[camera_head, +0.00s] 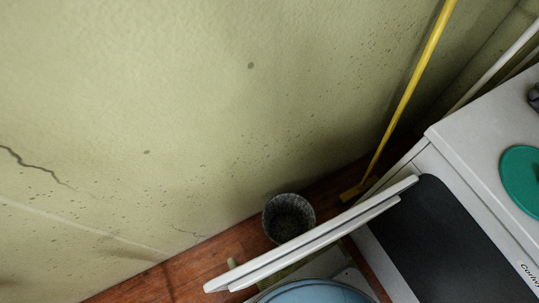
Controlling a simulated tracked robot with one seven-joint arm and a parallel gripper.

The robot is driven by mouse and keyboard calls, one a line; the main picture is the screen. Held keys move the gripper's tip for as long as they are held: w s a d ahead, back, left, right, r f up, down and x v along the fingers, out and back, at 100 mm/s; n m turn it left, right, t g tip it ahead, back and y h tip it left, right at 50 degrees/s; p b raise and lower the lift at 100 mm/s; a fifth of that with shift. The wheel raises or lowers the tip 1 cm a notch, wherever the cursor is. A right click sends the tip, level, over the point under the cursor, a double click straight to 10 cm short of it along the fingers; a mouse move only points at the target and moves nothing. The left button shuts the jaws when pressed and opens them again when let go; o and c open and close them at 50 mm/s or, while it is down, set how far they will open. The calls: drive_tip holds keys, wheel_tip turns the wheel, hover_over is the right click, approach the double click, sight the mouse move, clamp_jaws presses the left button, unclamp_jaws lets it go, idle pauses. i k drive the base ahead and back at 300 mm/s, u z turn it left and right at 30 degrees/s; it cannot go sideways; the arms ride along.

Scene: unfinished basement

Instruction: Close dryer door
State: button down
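The white dryer (468,135) stands at the right, seen from above at a slant. A large dark area (440,240) covers much of the side facing me. The dryer door (325,234) stands open, a white panel seen nearly edge-on, reaching from the dryer down and left into the room. Its far end is clear of the dryer. My gripper is not in view. A pale blue rounded shape (315,292) with white parts shows at the bottom edge, below the door; I cannot tell what it is.
A dark bucket (288,217) stands on the wooden floor (195,272) behind the door, near the cracked green wall (200,110). A yellow pole (411,85) leans in the corner. A green round item (522,180) lies on the dryer top.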

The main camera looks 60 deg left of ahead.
sight(240, 277)
drive_tip(key=u, duration=0.2)
drive_tip(key=k, duration=1.15)
drive_tip(key=u, duration=0.5)
